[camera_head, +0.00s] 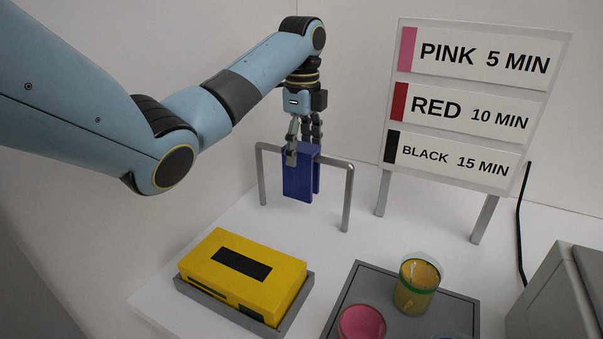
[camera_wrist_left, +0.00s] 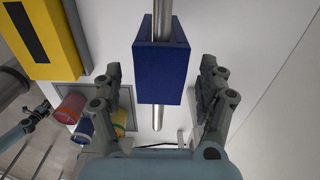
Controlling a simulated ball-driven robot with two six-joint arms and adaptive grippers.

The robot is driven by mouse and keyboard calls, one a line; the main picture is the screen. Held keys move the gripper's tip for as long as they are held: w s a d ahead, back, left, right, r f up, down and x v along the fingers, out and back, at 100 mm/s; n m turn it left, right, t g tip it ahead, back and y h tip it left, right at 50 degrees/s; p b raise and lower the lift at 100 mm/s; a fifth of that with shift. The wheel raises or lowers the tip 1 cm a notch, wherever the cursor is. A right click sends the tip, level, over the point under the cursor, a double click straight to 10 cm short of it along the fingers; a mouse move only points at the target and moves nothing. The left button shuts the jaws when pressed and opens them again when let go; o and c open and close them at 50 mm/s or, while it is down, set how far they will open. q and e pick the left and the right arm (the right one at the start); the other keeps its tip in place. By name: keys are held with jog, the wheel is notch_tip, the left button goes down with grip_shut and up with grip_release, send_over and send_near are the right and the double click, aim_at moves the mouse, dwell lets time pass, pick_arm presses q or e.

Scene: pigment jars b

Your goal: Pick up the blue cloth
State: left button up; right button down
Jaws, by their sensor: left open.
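The blue cloth (camera_head: 298,178) hangs folded over the metal rail (camera_head: 333,160), with one flap on each side. It also shows in the left wrist view (camera_wrist_left: 161,72), draped around the bar. My left gripper (camera_head: 305,145) is at the top of the cloth, pointing down. In the left wrist view its two open fingers (camera_wrist_left: 160,95) stand on either side of the cloth, with visible gaps.
A yellow box (camera_head: 245,276) sits in a grey tray at the front. A grey tray (camera_head: 367,283) holds jars, including a yellow one (camera_head: 417,284) and a pink one (camera_head: 361,322). A sign board (camera_head: 465,100) stands behind right. A grey box (camera_head: 560,295) is at the right edge.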

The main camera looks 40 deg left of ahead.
aim_at(301, 162)
pick_arm(q)
notch_tip(301, 162, down, 4)
jog(key=shift+r+p, duration=0.1)
jog(key=shift+p, duration=0.4)
jog(key=shift+f, duration=0.5)
jog(key=c, duration=1.2)
jog(key=shift+c, duration=0.3)
pick_arm(e)
jog(key=shift+w+a+r, duration=0.3)
jog(key=shift+w+r, duration=0.3)
jog(key=shift+w, duration=0.15)
pick_arm(q)
jog(key=shift+r, duration=0.1)
pick_arm(e)
jog(key=shift+r, duration=0.1)
